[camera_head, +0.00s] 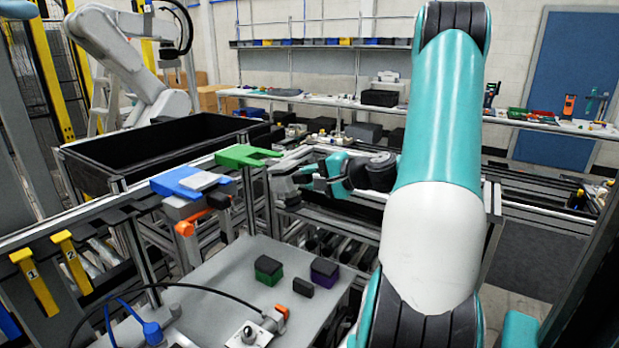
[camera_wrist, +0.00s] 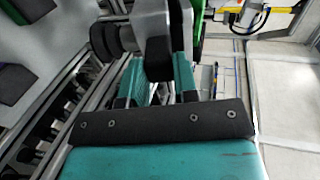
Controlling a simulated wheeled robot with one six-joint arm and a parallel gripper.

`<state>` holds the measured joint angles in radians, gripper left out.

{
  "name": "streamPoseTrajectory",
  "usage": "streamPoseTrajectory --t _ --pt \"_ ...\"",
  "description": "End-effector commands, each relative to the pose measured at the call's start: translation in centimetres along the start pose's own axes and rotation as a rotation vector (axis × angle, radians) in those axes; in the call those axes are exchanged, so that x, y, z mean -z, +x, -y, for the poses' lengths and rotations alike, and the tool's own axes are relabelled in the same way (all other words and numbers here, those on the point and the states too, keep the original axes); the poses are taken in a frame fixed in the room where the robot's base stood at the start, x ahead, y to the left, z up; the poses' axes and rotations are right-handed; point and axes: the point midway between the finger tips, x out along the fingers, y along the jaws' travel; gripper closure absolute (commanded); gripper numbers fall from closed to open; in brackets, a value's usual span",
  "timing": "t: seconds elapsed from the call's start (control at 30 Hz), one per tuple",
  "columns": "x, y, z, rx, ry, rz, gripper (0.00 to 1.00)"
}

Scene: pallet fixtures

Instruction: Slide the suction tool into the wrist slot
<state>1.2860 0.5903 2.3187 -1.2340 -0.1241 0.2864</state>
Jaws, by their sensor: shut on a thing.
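My gripper (camera_head: 312,178) is at the middle of the head view, beside the green forked holder (camera_head: 245,156). Its teal fingers (camera_wrist: 167,82) show in the wrist view, shut on a grey and black part that looks like the suction tool (camera_wrist: 147,32). The tool (camera_head: 286,184) is right of and near the green holder; I cannot tell whether they touch. A strip of green (camera_wrist: 198,12) shows beside the tool in the wrist view. A blue holder (camera_head: 178,183) with a pale block stands left of the green one. Which holder is the wrist slot is unclear.
A grey table (camera_head: 225,275) in front bears a green-sided block (camera_head: 268,270), a purple-sided block (camera_head: 325,272) and a cable. An orange part (camera_head: 186,228) is under the blue holder. A black bin (camera_head: 165,145) stands behind left. Metal rails run below my gripper.

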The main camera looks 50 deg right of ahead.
Motion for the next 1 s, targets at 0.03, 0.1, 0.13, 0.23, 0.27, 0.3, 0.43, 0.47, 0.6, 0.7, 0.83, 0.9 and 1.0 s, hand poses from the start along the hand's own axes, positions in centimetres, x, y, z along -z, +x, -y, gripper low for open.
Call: streamPoseTrajectory --t 0.03,0.1,0.13,0.23,0.27,0.3,0.43,0.47,0.6,0.7,0.83,0.9,1.0 --pt "0.0 0.0 0.1 0.003 -0.001 0.0 1.0" --pt "0.0 0.0 0.1 0.003 -0.002 0.0 1.0" --pt "0.0 0.0 0.2 0.003 -0.002 0.0 1.0" --pt "0.0 0.0 0.1 0.004 -0.002 0.0 1.0" --pt "0.0 0.0 0.0 0.004 -0.002 0.0 1.0" --pt "0.0 0.1 -0.2 0.004 -0.002 0.0 1.0" --pt "0.0 0.6 -1.8 0.004 -0.002 0.0 1.0" --pt "0.0 0.8 -2.3 0.005 -0.002 0.0 1.0" --pt "0.0 1.5 -4.6 0.005 -0.002 0.0 1.0" --pt "0.0 1.7 -5.3 0.005 -0.003 0.0 1.0" --pt "0.0 1.6 -5.1 0.005 -0.003 0.0 1.0" --pt "0.0 1.6 -5.0 0.005 -0.003 0.0 1.0" --pt "0.0 1.6 -5.0 0.005 -0.002 0.0 1.0"
